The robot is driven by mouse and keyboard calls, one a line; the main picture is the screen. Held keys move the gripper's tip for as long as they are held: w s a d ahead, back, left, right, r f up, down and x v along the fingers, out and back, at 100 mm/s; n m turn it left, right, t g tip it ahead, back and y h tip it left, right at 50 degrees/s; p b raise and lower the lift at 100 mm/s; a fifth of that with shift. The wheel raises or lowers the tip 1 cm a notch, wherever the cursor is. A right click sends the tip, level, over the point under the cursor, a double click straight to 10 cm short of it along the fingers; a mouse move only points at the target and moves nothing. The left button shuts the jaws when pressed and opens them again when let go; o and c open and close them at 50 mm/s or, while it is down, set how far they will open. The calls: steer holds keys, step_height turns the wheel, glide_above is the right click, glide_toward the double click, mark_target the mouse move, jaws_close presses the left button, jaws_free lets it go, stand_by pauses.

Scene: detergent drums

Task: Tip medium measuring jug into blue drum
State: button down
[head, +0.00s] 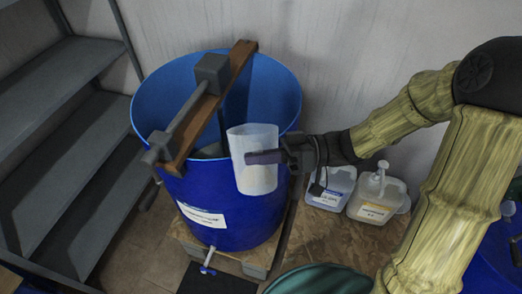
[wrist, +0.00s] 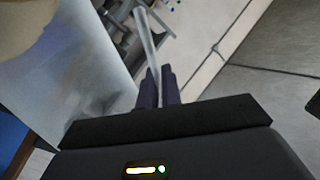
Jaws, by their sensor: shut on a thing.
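The measuring jug (head: 254,180) is translucent white and looks upright in the head view. It is at the right front rim of the blue drum (head: 245,220), overlapping it in the picture; I cannot tell whether they touch. My gripper (head: 266,157) comes from the right and is shut on the jug. In the wrist view, the gripper fingers (wrist: 159,88) are close together and the jug's pale wall (wrist: 65,80) fills the left side. The jug's contents cannot be made out. The drum is open at the top and its inside is partly hidden.
A wooden board (head: 240,62) with a grey mixer (head: 212,72) spans the drum's mouth. Two white containers (head: 329,190) (head: 377,193) stand to the right. Grey shelves (head: 65,145) are at the left. A tap (head: 208,261) sticks out at the drum's base.

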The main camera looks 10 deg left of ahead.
steer(key=shift+s+a+r, duration=0.15)
steer(key=shift+s, duration=0.3)
steer(key=shift+w+a+r+m+p, duration=0.2)
steer(key=shift+w+m+p, duration=0.2)
steer(key=shift+w+p, duration=0.15)
steer(key=shift+w+a+r+m+p, duration=0.1)
steer(key=shift+w+r+m+p, duration=0.05)
steer(key=shift+w+m+p, duration=0.3)
steer(key=w+a+r+m+p, duration=0.1)
steer(key=w+a+m+p, duration=0.1)
steer(key=w+m+p, duration=0.3)
steer(key=shift+w+r+p, duration=0.25)
steer(key=shift+w+p, duration=0.05)
steer(key=shift+w, duration=0.1)
